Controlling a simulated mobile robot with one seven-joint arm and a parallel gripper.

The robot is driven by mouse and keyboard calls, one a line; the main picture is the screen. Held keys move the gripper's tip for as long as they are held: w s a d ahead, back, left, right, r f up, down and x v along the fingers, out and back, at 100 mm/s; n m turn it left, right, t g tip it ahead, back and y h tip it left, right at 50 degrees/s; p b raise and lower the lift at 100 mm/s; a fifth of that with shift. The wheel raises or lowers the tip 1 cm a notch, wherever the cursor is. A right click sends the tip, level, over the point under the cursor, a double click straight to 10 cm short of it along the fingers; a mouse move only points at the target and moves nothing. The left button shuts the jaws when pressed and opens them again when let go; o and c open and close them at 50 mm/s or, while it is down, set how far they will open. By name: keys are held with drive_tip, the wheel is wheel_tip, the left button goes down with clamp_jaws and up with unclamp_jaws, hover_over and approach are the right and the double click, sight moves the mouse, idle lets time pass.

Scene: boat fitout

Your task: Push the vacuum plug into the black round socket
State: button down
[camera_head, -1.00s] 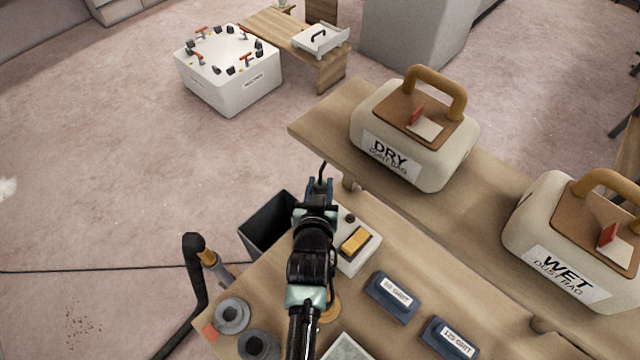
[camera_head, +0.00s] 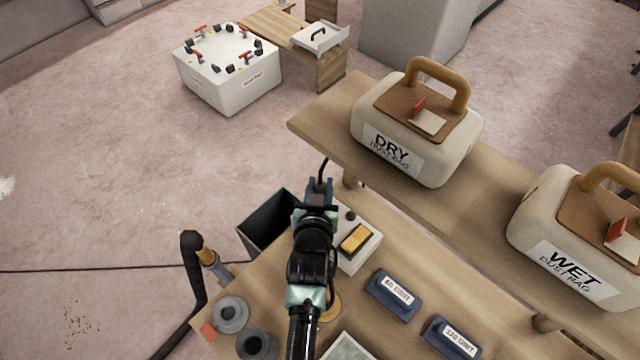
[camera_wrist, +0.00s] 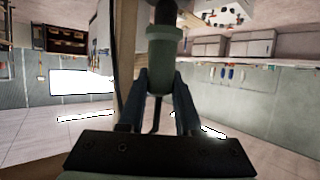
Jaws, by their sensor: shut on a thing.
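My gripper (camera_head: 319,186) is over the far left edge of the bench, beside a white switch box. In the wrist view, its two blue fingers (camera_wrist: 164,82) are shut on a grey-green cylindrical plug (camera_wrist: 166,62) with a dark part at one end. A thin dark cord shows between the fingers. In the head view, the gripper mostly hides the plug, and a short black cord (camera_head: 322,170) shows past the fingertips. A small black round feature (camera_head: 350,214) on the white box is just right of the gripper; I cannot tell whether it is the socket.
The white box (camera_head: 369,252) has a yellow switch (camera_head: 355,238). A dark bin (camera_head: 262,232) stands left of my arm. A hose (camera_head: 192,270) and two grey round fittings (camera_head: 230,314) are at the left. Labelled blue blocks (camera_head: 390,295) and dust-bag cases (camera_head: 400,140) lie right.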

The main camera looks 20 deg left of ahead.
drive_tip(key=shift+f+b, duration=1.1)
drive_tip(key=shift+f, duration=0.2)
drive_tip(key=shift+f, duration=0.2)
drive_tip(key=shift+s+f+b, duration=0.2)
drive_tip(key=shift+f+b, duration=0.05)
drive_tip(key=shift+b, duration=0.1)
drive_tip(key=shift+s+f, duration=0.1)
drive_tip(key=shift+f, duration=0.1)
drive_tip(key=c, duration=1)
unclamp_jaws()
drive_tip(key=o, duration=0.5)
drive_tip(key=shift+w, duration=0.2)
drive_tip(key=shift+r, duration=0.15)
drive_tip(key=shift+r, duration=0.1)
